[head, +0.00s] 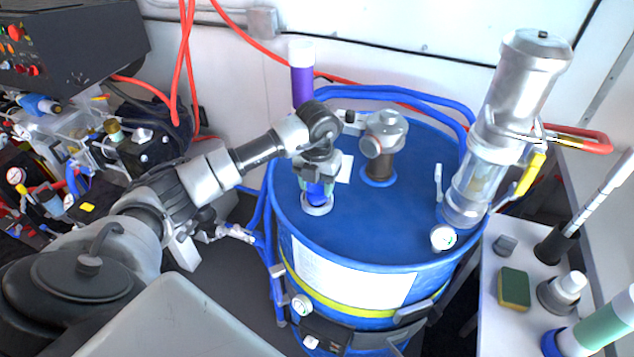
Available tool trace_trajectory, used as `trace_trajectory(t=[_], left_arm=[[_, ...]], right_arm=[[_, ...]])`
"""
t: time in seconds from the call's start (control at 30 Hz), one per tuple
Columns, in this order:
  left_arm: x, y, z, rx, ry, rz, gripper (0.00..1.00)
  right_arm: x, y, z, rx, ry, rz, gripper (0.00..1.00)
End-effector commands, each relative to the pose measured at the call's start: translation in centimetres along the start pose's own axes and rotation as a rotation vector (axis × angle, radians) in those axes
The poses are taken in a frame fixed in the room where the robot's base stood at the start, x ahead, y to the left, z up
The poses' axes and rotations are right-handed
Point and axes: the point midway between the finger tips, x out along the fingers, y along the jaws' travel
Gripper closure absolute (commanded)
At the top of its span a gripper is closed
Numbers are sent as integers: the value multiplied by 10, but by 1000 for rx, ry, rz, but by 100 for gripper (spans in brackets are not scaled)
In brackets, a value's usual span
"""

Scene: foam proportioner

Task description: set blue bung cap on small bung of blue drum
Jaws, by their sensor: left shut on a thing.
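The blue drum (400,225) stands in the middle of the head view, with a white label and a yellow band on its side. Its small bung (317,209) shows as a pale ring on the left front of the lid. My left gripper (317,186) reaches in from the left, points down over this ring and is shut on the blue bung cap (316,194). The cap is at or just above the ring; I cannot tell whether it touches. The fingers hide part of the cap. My right gripper is not in view.
A metal fitting (384,130) stands on the lid behind my left gripper. A tall clear-and-metal pump (502,120) rises at the lid's right. A white side table (520,325) holds a sponge (514,288) and bottles. A purple bottle (302,80) stands behind the drum.

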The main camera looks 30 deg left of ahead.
Motion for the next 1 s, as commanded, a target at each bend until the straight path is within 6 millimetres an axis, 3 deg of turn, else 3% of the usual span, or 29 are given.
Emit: trace_trajectory(t=[0.47, 0.5, 0.53, 1.0], left_arm=[[11, 0, 0, 0, 0, 0, 75], [10, 0, 0, -1, 0, 0, 47], [10, 0, 0, 0, 0, 0, 43], [0, 0, 0, 0, 0, 0, 41]], right_arm=[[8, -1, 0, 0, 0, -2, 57], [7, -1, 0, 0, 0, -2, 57], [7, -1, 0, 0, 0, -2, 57], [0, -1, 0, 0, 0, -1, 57]])
